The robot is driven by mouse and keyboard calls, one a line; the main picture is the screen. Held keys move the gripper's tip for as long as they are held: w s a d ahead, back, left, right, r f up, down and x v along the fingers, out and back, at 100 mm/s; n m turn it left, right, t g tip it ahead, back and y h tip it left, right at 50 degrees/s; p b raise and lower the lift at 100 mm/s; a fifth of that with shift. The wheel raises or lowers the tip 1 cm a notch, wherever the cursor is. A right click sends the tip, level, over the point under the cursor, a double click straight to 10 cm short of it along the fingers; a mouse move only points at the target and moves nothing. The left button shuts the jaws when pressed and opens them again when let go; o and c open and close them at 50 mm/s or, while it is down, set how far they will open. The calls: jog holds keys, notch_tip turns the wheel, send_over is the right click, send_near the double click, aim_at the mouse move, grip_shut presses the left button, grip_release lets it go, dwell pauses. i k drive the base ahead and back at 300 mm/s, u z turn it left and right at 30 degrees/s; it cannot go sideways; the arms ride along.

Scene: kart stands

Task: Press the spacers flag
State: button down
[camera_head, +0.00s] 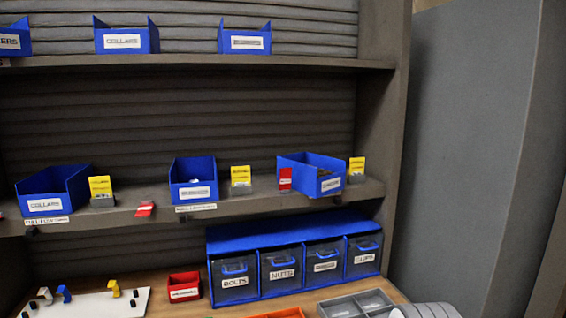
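Three red flags show along the middle shelf. One red flag (285,179) stands upright at the left of the right-hand blue bin (318,178). Another red flag (146,209) lies folded down at the shelf edge, left of the middle blue bin (192,180). Only a sliver of a third shows at the far left edge. I cannot tell which flag is for spacers; the labels of the middle and right bins are too small to read. The left bin (55,190) reads COLLARS. My gripper is out of view.
Yellow cards (101,187) stand between the bins. The upper shelf holds more blue bins (127,38). Below are a blue drawer unit (294,237), a small red bin (184,286), a white board (92,304) and a grey tray (357,303). A grey panel (455,140) stands right.

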aim_at(285, 182)
jog(key=z, duration=0.05)
jog(key=i, duration=1)
jog(key=u, duration=0.05)
